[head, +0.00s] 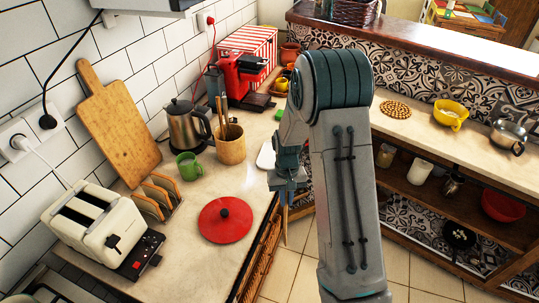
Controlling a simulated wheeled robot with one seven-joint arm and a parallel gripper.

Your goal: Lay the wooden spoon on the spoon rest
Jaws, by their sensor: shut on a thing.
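My gripper (287,187) is in the head view, just right of the counter's edge, partly hidden by my arm. It is shut on the wooden spoon (285,222), whose light-brown length hangs down below the fingers, beyond the counter edge and over the floor. The spoon's upper part is hidden. A small white piece (265,155) lies on the counter left of my gripper and may be the spoon rest; its right side is covered by my arm.
A wooden holder with utensils (230,148), a kettle (186,126) and a green mug (188,166) stand left of the white piece. A red lid (225,219) lies nearer. A toaster (92,229) stands at lower left. Shelving (460,205) is to the right.

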